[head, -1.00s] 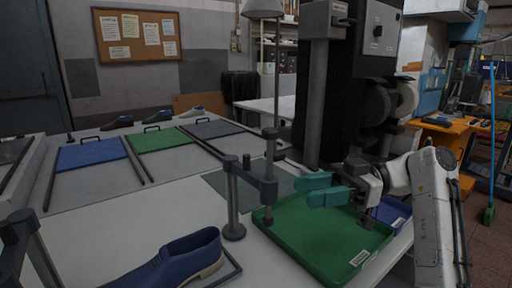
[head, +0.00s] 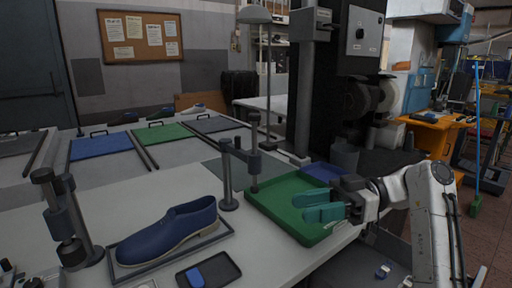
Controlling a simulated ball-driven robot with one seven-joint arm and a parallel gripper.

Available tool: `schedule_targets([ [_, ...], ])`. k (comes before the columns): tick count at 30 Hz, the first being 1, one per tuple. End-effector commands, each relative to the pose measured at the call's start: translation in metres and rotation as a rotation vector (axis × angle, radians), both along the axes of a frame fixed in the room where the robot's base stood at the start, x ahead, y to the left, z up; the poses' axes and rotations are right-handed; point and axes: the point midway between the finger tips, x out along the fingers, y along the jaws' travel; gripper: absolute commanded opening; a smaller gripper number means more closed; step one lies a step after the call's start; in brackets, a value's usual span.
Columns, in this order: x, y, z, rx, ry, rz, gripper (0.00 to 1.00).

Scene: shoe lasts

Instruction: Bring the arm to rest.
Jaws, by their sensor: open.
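My gripper (head: 325,205) has two teal fingers, apart from each other with nothing between them. It hangs in front of the right part of the green tray (head: 270,212) and covers some of it. My white arm comes in from the right edge of the table. A blue shoe (head: 168,232) stands in a dark frame on the table, left of the tray and well apart from my gripper.
A dark post with a side arm (head: 228,178) stands between shoe and tray. A blue tray (head: 322,172) lies behind the green one. A small dark tray with a blue piece (head: 208,272) is at the front. Blue, green and grey panels with shoes behind them lie at the back left.

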Motion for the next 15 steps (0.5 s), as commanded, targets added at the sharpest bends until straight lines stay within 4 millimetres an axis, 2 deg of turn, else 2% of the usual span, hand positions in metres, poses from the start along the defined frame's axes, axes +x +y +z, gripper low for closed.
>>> schedule_targets([
  [8,-0.003,0.002,-0.056,-0.109,0.121,-0.1,0.44],
  [11,-0.007,0.002,-0.084,-0.167,0.186,-0.152,0.44],
  [15,-0.02,-0.001,-0.135,-0.271,0.298,-0.247,0.44],
])
